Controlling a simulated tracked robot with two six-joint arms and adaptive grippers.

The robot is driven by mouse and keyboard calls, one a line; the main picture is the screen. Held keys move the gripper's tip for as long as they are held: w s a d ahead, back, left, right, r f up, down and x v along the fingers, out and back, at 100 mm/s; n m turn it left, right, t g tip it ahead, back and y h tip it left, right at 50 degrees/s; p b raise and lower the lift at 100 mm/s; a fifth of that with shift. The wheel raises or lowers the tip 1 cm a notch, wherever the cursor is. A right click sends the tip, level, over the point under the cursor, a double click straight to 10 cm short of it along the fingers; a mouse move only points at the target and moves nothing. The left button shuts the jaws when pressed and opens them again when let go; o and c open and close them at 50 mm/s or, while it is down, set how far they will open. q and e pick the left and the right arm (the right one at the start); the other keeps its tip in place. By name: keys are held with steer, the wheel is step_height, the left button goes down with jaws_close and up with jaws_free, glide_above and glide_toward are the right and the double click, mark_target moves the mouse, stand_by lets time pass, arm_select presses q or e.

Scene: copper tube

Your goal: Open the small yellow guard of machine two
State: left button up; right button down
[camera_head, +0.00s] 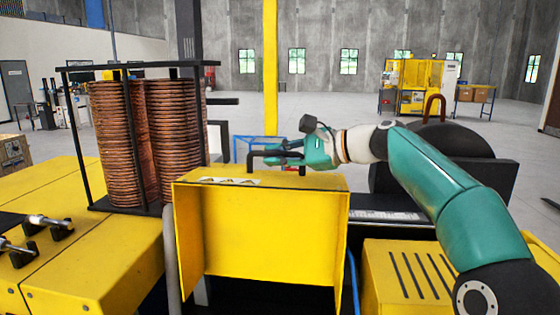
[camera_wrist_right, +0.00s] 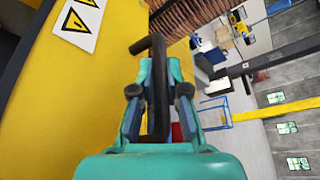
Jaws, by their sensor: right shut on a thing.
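The small yellow guard (camera_head: 262,235) stands in the middle of the head view, with a front panel, side flanges and warning labels on its top. A black bar handle (camera_head: 250,161) rises at the guard's top; it also shows in the wrist view (camera_wrist_right: 157,55). My right gripper (camera_head: 277,154) reaches in from the right and is shut on the handle. In the wrist view its fingers (camera_wrist_right: 159,92) lie on both sides of the bar. The guard's yellow face (camera_wrist_right: 50,110) fills the left of that view. My left gripper is not in view.
Stacked copper coils (camera_head: 120,145) stand in a black rack left of the guard. A dark round machine part (camera_head: 455,140) sits behind my right arm. A yellow vented box (camera_head: 415,275) is at the lower right. Open floor lies behind.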

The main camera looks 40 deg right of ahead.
mark_target(273, 180)
steer(key=shift+n+t, duration=0.3)
steer(key=shift+n, duration=0.3)
steer(key=s+a+b, duration=0.1)
steer(key=b, duration=0.1)
steer(key=s+a+f+b, duration=0.1)
steer(key=a, duration=0.1)
steer(key=shift+s+a+b, duration=0.25)
steer(key=shift+s+b, duration=0.15)
steer(key=shift+s+a+r, duration=0.2)
steer(key=shift+s+a, duration=0.1)
steer(key=shift+a, duration=0.05)
steer(key=c, duration=1.2)
jaws_free()
steer(key=shift+r, duration=0.1)
steer(key=v, duration=1.2)
